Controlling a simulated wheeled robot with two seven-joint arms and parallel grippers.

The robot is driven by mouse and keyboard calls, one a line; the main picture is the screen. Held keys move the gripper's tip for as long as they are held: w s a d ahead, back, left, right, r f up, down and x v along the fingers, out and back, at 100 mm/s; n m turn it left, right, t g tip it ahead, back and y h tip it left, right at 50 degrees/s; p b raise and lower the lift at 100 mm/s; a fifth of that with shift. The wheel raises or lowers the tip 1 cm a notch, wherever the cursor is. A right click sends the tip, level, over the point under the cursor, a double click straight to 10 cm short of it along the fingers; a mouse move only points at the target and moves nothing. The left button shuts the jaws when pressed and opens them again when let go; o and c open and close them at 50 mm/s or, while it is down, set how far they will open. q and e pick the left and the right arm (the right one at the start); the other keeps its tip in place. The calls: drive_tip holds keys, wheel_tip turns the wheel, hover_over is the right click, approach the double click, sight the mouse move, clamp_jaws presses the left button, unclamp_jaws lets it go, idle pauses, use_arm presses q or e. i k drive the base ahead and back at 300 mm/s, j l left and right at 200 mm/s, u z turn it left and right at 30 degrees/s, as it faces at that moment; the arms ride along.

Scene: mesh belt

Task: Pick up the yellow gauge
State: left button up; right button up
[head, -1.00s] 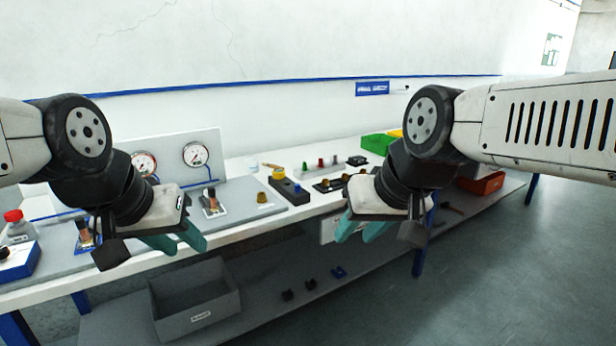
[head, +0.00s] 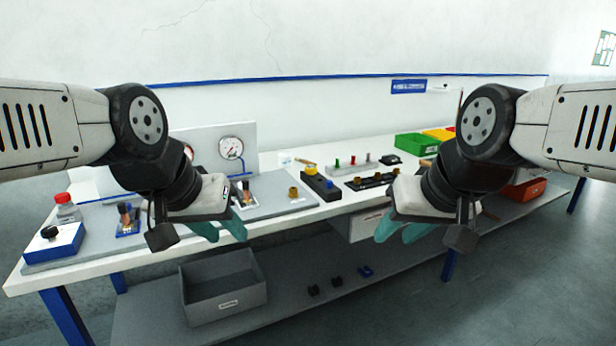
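No dial gauge with a yellow face or body is visible. A round white-faced dial gauge (head: 231,149) stands on a grey panel at the back of the bench, and a second one is partly hidden behind my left arm. A yellow round piece (head: 310,169) sits on a black block (head: 321,187) in the middle of the bench; I cannot tell whether it is a gauge. My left gripper (head: 221,229), with teal fingers, is open and empty in front of the bench's front edge. My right gripper (head: 404,230) is open and empty, further right.
The white bench (head: 30,279) also holds a rail with coloured pegs (head: 347,165), a black rack with brass pieces (head: 370,181), a blue-and-white box (head: 53,245) and a red-capped bottle (head: 67,208). Green (head: 413,146) and orange bins are at right. A grey bin (head: 225,290) is on the lower shelf.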

sight(310, 169)
drive_tip(key=i+l+u, duration=0.45)
drive_tip(key=i+l, duration=0.15)
drive_tip(key=i, duration=0.25)
drive_tip(key=i+l+u, duration=0.45)
drive_tip(key=i+l, duration=0.35)
drive_tip(key=l, duration=0.1)
